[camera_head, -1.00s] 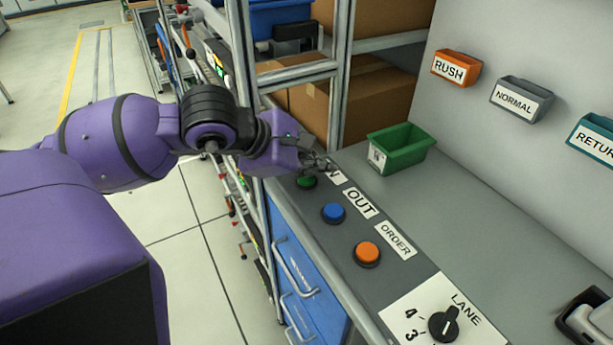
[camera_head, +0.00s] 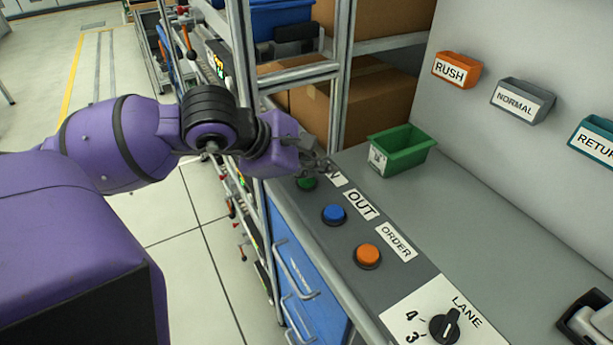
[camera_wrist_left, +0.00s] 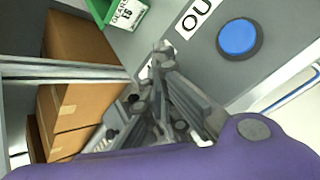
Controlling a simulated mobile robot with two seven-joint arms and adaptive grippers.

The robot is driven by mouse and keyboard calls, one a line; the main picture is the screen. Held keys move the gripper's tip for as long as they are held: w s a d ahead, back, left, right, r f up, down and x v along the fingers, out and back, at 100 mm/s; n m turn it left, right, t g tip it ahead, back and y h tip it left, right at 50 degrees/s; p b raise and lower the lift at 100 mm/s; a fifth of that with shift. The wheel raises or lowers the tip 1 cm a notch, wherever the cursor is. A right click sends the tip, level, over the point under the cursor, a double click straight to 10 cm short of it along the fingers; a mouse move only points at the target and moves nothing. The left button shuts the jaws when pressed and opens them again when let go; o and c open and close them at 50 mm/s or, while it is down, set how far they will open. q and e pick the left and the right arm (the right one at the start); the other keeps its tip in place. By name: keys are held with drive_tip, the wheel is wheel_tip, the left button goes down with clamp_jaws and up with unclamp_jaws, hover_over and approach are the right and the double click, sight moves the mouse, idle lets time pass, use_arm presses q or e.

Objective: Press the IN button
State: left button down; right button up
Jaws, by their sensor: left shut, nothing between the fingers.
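The green IN button (camera_head: 306,183) sits at the far end of the grey bench's button row, beside a label mostly covered by my left gripper, with only its end showing. My left gripper (camera_head: 324,168) is shut and empty, its fingers over the far end of the row, close to the green button. I cannot tell from the head view whether they touch it. In the left wrist view the shut fingers (camera_wrist_left: 160,50) point at the bench by the labels, and the green button is hidden. My right gripper is not in view.
A blue OUT button (camera_head: 334,213) and an orange ORDER button (camera_head: 367,254) follow nearer along the row. The lane dial (camera_head: 444,326) is at the front. A green bin (camera_head: 402,148) stands behind the labels. Shelf posts and cardboard boxes (camera_head: 372,100) rise beyond the gripper.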

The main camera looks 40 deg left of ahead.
use_arm(q)
drive_tip(key=shift+r, duration=0.55)
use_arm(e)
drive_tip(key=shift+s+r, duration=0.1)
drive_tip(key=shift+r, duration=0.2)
use_arm(q)
drive_tip(key=shift+r+p, duration=0.45)
wheel_tip(320, 180, up, 4)
drive_tip(key=shift+r+p, duration=0.1)
drive_tip(key=shift+p, duration=0.95)
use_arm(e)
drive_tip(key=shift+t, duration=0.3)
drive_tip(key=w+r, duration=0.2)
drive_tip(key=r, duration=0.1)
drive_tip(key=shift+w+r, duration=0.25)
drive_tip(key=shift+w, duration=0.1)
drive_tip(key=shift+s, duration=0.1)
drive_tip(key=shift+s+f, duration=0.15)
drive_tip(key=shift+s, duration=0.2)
